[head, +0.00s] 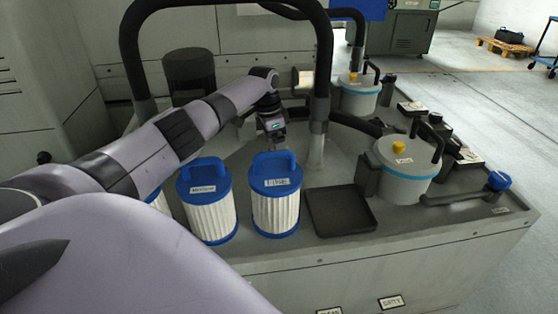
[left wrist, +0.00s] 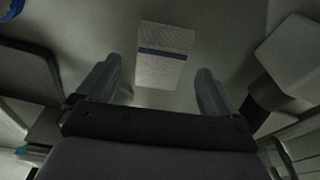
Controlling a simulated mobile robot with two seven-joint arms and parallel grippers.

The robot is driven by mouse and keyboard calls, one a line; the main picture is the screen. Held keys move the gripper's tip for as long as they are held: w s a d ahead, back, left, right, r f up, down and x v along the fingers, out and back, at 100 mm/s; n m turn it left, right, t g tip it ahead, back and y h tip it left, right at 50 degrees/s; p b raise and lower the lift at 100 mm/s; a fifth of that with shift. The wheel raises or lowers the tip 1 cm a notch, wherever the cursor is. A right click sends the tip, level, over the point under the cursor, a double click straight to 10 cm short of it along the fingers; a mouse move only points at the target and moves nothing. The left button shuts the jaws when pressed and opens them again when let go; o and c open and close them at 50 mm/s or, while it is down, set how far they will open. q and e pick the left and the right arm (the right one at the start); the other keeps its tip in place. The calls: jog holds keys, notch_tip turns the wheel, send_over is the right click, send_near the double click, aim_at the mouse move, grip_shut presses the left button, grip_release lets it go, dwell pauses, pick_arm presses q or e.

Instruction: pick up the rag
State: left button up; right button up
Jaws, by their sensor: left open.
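The rag (left wrist: 163,72) is a flat, pale rectangle with a dark blue stripe across it. In the left wrist view it lies on a grey surface, between and beyond my gripper's fingers. I cannot make it out in the head view, where the filters and my arm block that area. My left gripper (left wrist: 159,68) is open with nothing between its fingers, and the rag looks apart from both. In the head view the left gripper (head: 273,138) points down behind the blue-topped filters. My right gripper is in neither view.
Blue-topped white filters (head: 275,208) (head: 208,215) stand at the bench front, beside an empty black tray (head: 341,212). A black hose (head: 323,60) arches close to my left arm. A white canister with a yellow knob (head: 405,185) stands to the right.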

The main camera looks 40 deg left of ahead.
pick_arm(q)
notch_tip(320, 180, down, 2)
jog(key=shift+w+f, duration=0.15)
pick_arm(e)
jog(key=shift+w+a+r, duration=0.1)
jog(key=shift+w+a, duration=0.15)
pick_arm(q)
jog(key=shift+d, duration=0.1)
jog(key=c, duration=1.1)
jog(key=shift+c, duration=0.2)
notch_tip(320, 180, up, 10)
jog(key=p, duration=0.2)
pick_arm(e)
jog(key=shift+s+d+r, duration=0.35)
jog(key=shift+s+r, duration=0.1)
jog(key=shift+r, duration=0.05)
